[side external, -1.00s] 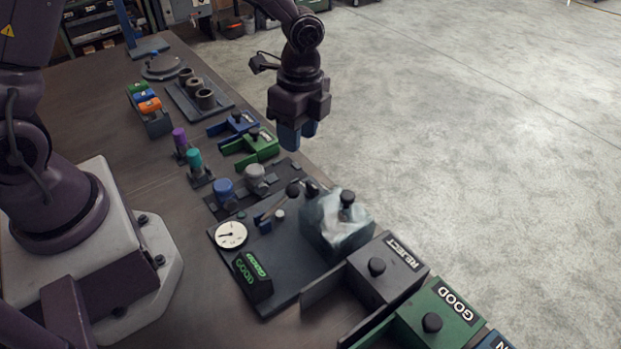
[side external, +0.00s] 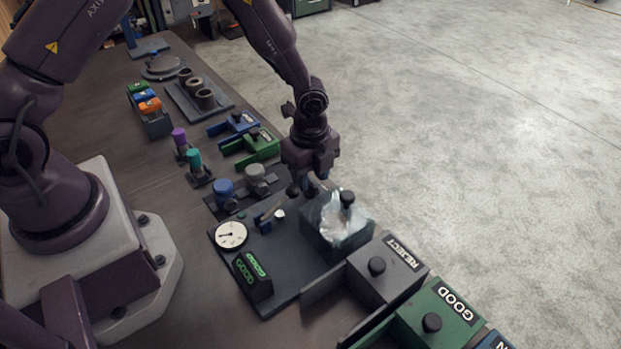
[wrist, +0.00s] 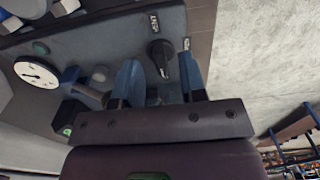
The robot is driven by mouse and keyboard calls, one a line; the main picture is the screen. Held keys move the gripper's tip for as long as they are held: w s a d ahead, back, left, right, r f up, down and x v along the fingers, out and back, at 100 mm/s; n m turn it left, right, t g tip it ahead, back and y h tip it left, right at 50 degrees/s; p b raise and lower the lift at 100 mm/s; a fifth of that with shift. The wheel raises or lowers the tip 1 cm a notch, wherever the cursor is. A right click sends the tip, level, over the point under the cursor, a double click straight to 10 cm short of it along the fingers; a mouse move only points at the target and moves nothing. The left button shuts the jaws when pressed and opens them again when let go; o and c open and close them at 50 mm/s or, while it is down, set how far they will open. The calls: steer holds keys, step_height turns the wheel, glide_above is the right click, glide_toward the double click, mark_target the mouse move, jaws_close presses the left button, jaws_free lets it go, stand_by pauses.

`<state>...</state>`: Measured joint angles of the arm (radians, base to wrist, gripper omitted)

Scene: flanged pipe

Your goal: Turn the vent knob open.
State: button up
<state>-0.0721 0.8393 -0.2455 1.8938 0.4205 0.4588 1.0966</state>
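The black vent knob (wrist: 160,58) shows in the wrist view on the dark plate (wrist: 95,40), beside a small VENT label (wrist: 154,23). A second small label is to its right. My gripper (wrist: 161,62) is open, with its two blue fingers spread on either side of the knob in this view. I cannot tell whether either finger touches it. In the side view my gripper (side external: 318,180) points down low over the far edge of the fixture plate (side external: 285,285). The knob is mostly hidden there by the gripper.
A lever with a black ball end (side external: 293,189), a dial gauge (side external: 231,234) and a GOOD display (side external: 252,275) share the plate. A REJECT bin (side external: 385,280) is nearby. Open floor lies right.

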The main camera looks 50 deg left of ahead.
steer(key=shift+f, duration=0.85)
jaws_close()
